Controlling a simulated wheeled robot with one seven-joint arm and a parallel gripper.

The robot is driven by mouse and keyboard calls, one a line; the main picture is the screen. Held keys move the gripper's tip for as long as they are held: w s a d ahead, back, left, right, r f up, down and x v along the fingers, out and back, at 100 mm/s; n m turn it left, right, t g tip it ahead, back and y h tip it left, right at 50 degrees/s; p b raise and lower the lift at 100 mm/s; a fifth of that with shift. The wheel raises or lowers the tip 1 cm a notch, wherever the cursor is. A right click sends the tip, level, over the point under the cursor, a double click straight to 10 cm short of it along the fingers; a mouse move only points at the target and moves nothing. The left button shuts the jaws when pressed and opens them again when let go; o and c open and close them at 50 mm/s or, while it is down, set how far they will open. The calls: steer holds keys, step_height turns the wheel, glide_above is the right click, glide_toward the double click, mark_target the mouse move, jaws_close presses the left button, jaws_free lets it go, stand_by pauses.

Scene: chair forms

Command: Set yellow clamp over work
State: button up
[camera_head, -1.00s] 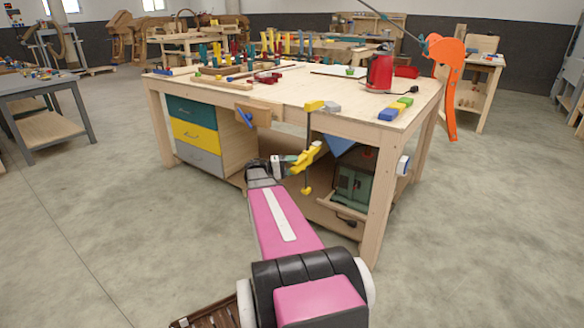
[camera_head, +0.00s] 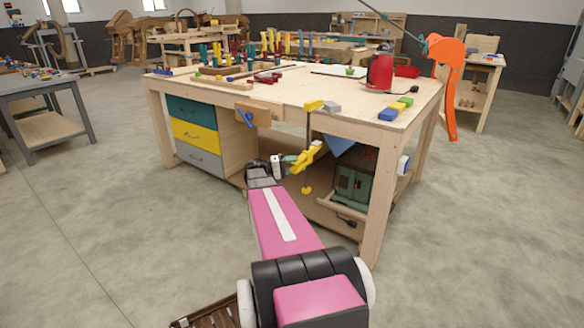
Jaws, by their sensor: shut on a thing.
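The yellow clamp (camera_head: 307,156) hangs upright at the front edge of the wooden workbench (camera_head: 270,97). Its upper yellow jaw (camera_head: 314,105) is at bench-top height, over or beside a small grey block (camera_head: 331,107); I cannot tell whether they touch. A dark bar runs down from that jaw past the bench edge to the lower yellow part. A small yellow piece (camera_head: 306,190) shows below it. My gripper (camera_head: 289,163), at the end of my pink arm, is shut on the clamp's lower yellow part, in front of the bench. Its fingertips are partly hidden.
Several clamps stand at the back left. A wooden vise jaw (camera_head: 253,114) juts from the front. A green case (camera_head: 353,188) sits on the lower shelf.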

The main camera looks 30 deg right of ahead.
mark_target(306, 156)
steer(key=shift+w+d, duration=0.7)
steer(key=shift+d, duration=0.95)
steer(key=shift+w+d, duration=0.65)
steer(key=shift+d, duration=1.05)
steer(key=shift+w+d, duration=0.7)
steer(key=shift+d, duration=0.95)
